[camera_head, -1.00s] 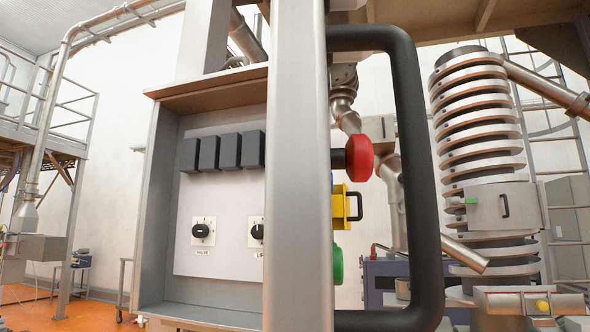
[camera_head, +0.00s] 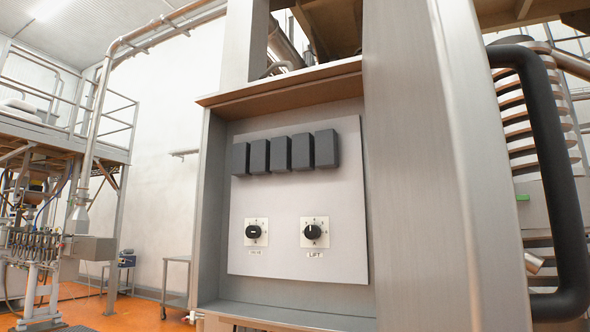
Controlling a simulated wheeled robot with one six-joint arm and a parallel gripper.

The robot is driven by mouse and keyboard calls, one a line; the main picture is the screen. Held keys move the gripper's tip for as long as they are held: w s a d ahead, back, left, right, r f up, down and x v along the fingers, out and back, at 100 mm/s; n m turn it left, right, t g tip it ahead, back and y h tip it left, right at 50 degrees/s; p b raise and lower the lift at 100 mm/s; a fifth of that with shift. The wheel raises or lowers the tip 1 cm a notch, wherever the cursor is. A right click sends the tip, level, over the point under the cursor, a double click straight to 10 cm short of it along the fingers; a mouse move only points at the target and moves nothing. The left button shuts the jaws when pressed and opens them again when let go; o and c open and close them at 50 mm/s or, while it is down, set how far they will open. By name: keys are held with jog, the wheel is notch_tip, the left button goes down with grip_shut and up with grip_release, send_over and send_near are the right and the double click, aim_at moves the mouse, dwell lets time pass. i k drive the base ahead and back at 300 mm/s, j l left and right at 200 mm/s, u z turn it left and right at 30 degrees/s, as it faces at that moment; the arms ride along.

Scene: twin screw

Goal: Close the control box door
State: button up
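The control box (camera_head: 209,200) stands open in the middle of the view. Inside it, a pale panel (camera_head: 290,205) carries a row of several dark blocks (camera_head: 281,153) and two black rotary knobs, one (camera_head: 313,232) labelled LIFT and another (camera_head: 253,232) to its left. The control box door (camera_head: 415,170) is swung out towards me on the right side of the box, its broad grey inner face visible. A large black handle (camera_head: 562,180) stands out on the door's far side. My gripper is not in view.
A railed platform (camera_head: 60,130) and piped machinery (camera_head: 45,250) stand at the left. A small metal cart (camera_head: 175,285) is beside the box on the orange floor (camera_head: 150,315). A ribbed column (camera_head: 525,110) is partly hidden behind the handle at the right.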

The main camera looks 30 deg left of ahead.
aim_at(449, 250)
jog(key=i+l+u, duration=0.1)
jog(key=u, duration=0.35)
jog(key=i+l+u, duration=0.15)
jog(key=u, duration=0.25)
jog(key=i+l+u, duration=0.15)
jog(key=u, duration=0.3)
jog(key=l+u, duration=0.25)
jog(key=u, duration=0.15)
jog(key=k+l+u, duration=0.15)
jog(key=k, duration=0.15)
